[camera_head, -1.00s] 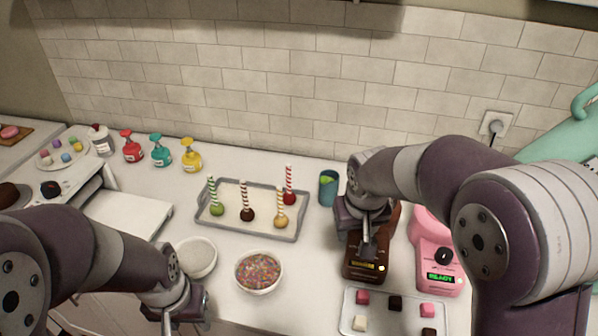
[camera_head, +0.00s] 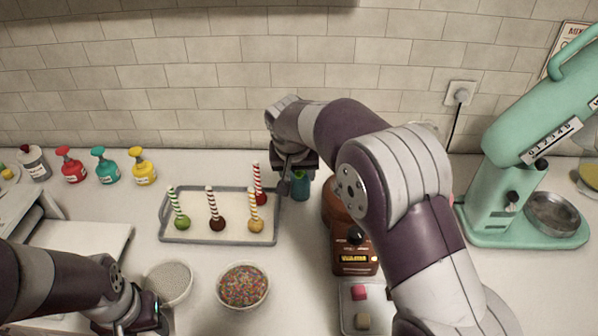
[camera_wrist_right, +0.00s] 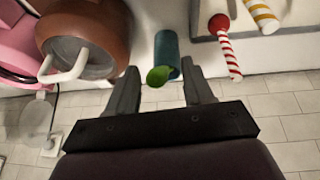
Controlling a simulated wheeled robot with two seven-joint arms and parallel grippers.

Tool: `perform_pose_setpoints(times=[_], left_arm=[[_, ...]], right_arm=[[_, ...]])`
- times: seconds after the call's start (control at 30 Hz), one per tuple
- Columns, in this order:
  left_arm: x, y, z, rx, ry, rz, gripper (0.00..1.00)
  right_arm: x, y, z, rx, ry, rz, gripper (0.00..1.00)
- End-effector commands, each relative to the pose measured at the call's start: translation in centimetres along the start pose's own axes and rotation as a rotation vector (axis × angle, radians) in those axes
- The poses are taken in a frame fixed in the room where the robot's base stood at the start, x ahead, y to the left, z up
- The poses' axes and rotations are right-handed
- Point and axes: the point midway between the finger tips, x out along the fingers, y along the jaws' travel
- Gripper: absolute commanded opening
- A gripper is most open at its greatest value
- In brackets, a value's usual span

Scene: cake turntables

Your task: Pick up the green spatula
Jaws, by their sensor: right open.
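The green spatula (camera_wrist_right: 158,76) stands in a teal cup (camera_wrist_right: 167,48) in the right wrist view, its green end sticking out of the cup. The cup also shows in the head view (camera_head: 301,187), beside and partly behind my right gripper (camera_head: 291,182), which hides the spatula there. In the wrist view my right gripper (camera_wrist_right: 160,68) is open and empty, with one finger on either side of the spatula's green end. My left gripper (camera_head: 142,322) is low at the left near the counter's front; its fingers are not clear.
A grey tray (camera_head: 170,230) with striped-stick cake pops stands left of the cup. A brown chocolate melter (camera_head: 340,222) is close on the right. A sprinkle bowl (camera_head: 243,286) and a white bowl (camera_head: 168,283) are in front. A mint mixer (camera_head: 490,195) stands far right.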

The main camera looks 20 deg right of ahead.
Motion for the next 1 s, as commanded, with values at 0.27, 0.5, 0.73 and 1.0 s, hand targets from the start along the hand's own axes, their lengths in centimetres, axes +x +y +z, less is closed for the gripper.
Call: perform_pose_setpoints(times=[0.27, 0.5, 0.73, 1.0], left_arm=[[-0.7, 0.0, -0.1, 0.0, 0.0, 0.0, 0.51], [-0.7, 0.0, -0.1, 0.0, 0.0, 0.0, 0.51], [-0.7, 0.0, -0.1, 0.0, 0.0, 0.0, 0.51], [-1.8, 0.0, -0.2, 0.0, 0.0, 0.0, 0.51]], right_arm=[[3.0, 0.0, 0.0, 0.002, 0.0, 0.0, 0.51], [3.0, 0.0, 0.0, 0.001, 0.0, -0.001, 0.19], [2.9, 0.0, 0.0, 0.001, 0.0, -0.001, 0.0], [1.6, 0.1, -0.6, 0.001, 0.001, -0.001, 0.0]])
